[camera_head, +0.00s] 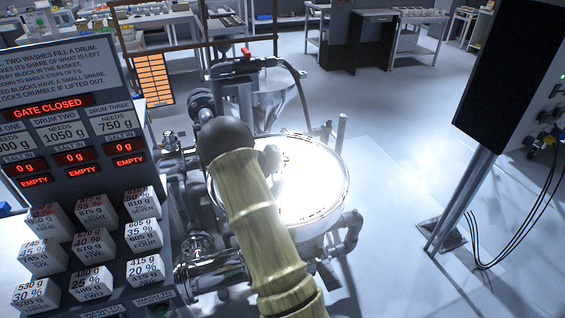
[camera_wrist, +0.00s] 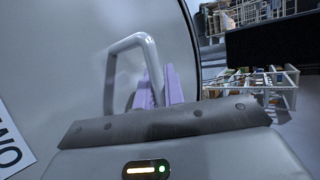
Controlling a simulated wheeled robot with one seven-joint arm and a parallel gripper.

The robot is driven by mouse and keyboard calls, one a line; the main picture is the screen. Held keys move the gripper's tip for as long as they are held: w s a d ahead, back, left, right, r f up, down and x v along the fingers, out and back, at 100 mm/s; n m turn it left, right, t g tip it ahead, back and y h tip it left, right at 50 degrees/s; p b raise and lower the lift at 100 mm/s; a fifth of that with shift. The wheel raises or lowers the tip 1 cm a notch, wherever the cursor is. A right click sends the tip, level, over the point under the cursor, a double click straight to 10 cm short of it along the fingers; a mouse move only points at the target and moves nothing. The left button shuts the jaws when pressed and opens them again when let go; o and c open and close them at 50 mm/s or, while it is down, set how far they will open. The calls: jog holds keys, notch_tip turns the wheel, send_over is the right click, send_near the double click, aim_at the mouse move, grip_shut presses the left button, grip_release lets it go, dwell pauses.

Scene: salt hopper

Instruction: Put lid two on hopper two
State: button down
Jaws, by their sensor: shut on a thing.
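In the wrist view my gripper (camera_wrist: 159,90), with pale purple fingers, is shut on the grey bar handle (camera_wrist: 130,42) of a large round grey lid (camera_wrist: 75,75). Part of a white label (camera_wrist: 12,152) shows at the left; its cut-off letters fit TWO. In the head view a bright, round, rimmed white disc (camera_head: 315,185) lies behind my arm, among pipes. Glare hides its detail, so I cannot tell whether it is the lid or a hopper top. My arm covers its left side. Whether the lid touches a hopper cannot be told.
A dark panel (camera_head: 50,100) at the left reads GATE CLOSED, with drums at 0 g and EMPTY. White weight-marked blocks (camera_head: 90,245) sit below it. A metal funnel (camera_head: 270,100) and pipes stand behind. A black panel on posts (camera_head: 515,75) is at the right; floor between is clear.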

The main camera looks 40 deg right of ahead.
jog(key=shift+d+f, duration=0.1)
jog(key=shift+f, duration=0.3)
jog(key=c, duration=1.4)
grip_release()
jog(key=shift+f, duration=0.15)
jog(key=b+v, duration=0.1)
jog(key=v, duration=1.6)
jog(key=shift+a+r, duration=0.2)
jog(key=shift+a, duration=0.05)
